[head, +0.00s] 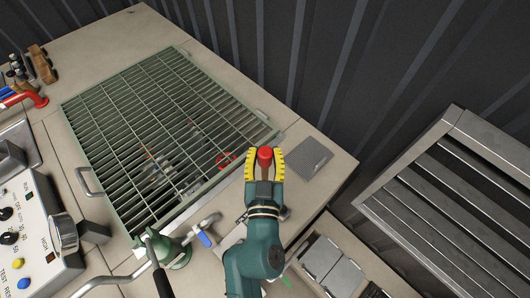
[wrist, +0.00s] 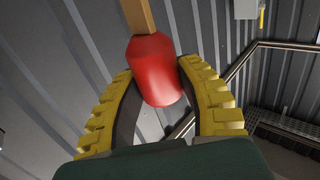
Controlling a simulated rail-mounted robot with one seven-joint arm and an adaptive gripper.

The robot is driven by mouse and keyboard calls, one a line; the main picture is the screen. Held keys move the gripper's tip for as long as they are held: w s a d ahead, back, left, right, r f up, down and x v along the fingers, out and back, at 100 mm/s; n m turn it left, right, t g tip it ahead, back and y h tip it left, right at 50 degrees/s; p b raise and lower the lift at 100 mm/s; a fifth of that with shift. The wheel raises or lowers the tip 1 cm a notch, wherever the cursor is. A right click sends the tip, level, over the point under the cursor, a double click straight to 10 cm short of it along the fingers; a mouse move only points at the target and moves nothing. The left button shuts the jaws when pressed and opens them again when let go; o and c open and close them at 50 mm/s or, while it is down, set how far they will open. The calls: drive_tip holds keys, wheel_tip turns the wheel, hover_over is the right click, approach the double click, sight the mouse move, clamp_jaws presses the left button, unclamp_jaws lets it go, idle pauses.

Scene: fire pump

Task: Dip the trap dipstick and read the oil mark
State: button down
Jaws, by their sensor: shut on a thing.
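My gripper (head: 265,165) is shut on the red grip of the dipstick (head: 265,153), above the worktop just off the right corner of the green grating. In the wrist view the yellow ribbed fingers of my gripper (wrist: 160,105) press on both sides of the red grip (wrist: 155,68). A flat tan shaft (wrist: 138,17) runs from the grip out of the top of that view. The far end of the shaft is out of view, and I cannot read any oil mark. In the head view the shaft is hidden.
A green grating (head: 150,130) covers a pit, with a red round part (head: 226,160) below it. A grey ribbed pad (head: 305,159) lies right of my gripper. A blue-handled valve (head: 204,239) and green hand pump (head: 168,250) stand in front. A control panel (head: 30,235) is at left.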

drive_tip(key=shift+r, duration=0.4)
drive_tip(key=c, duration=1)
unclamp_jaws()
drive_tip(key=shift+c, duration=0.2)
drive_tip(key=o, duration=0.4)
drive_tip(key=shift+f, duration=0.1)
drive_tip(key=shift+o, duration=0.2)
drive_tip(key=shift+f, duration=0.1)
drive_tip(key=shift+s, duration=0.4)
drive_tip(key=s, duration=1.1)
drive_tip(key=shift+a, duration=0.15)
drive_tip(key=shift+s, duration=0.1)
